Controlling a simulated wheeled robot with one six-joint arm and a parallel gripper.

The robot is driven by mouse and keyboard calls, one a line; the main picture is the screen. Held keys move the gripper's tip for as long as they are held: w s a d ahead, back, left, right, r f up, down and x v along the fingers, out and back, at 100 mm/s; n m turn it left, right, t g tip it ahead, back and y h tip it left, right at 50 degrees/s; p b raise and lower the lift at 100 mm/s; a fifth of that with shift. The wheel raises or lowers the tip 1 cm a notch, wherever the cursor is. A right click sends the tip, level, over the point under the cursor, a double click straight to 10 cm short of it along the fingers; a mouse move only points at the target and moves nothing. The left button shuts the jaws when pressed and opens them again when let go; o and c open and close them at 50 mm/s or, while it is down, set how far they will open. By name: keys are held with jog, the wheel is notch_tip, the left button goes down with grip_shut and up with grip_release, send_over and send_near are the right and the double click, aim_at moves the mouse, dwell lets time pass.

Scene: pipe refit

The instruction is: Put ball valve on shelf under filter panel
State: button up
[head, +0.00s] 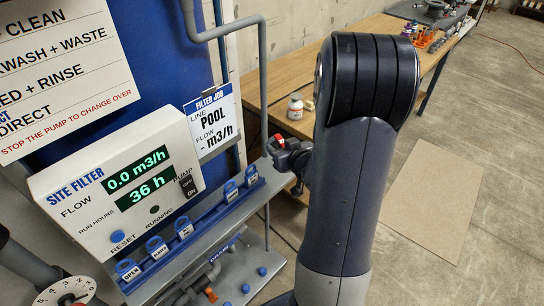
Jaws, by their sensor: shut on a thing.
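The filter panel (120,185) is a white box marked SITE FILTER, with green readouts, at the left of the head view. The grey shelf (215,237) runs under it and carries a row of blue labelled tags. My gripper (285,156) is just past the shelf's right end, partly hidden behind my arm. It is shut on a small dark grey piece with a red part, seemingly the ball valve (279,143). The valve is close to the shelf end; whether they touch cannot be told.
A wooden bench (285,80) stands behind, with a white jar (295,107) and small fittings at its far end. A grey vertical pipe (263,80) rises beside the panel. Pipework with blue knobs (262,271) lies below the shelf. A flat tan board (432,200) lies on open floor.

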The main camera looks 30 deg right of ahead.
aim_at(271, 141)
jog(key=w, duration=0.1)
jog(key=w+a, duration=0.1)
jog(key=w, duration=0.1)
jog(key=shift+w+a+p, duration=0.3)
jog(key=shift+w, duration=0.05)
jog(key=shift+s+d+f, duration=0.1)
jog(key=shift+f, duration=0.55)
jog(key=shift+s+d+f, duration=0.1)
jog(key=shift+f, duration=2.15)
jog(key=shift+w+a+f+p, duration=0.15)
jog(key=shift+f+p, duration=0.15)
jog(key=shift+f, duration=0.3)
jog(key=shift+f+b, duration=0.25)
jog(key=shift+b, duration=0.1)
jog(key=o, duration=1.1)
jog(key=shift+r, duration=0.1)
jog(key=shift+c, duration=0.2)
jog(key=shift+r, duration=0.15)
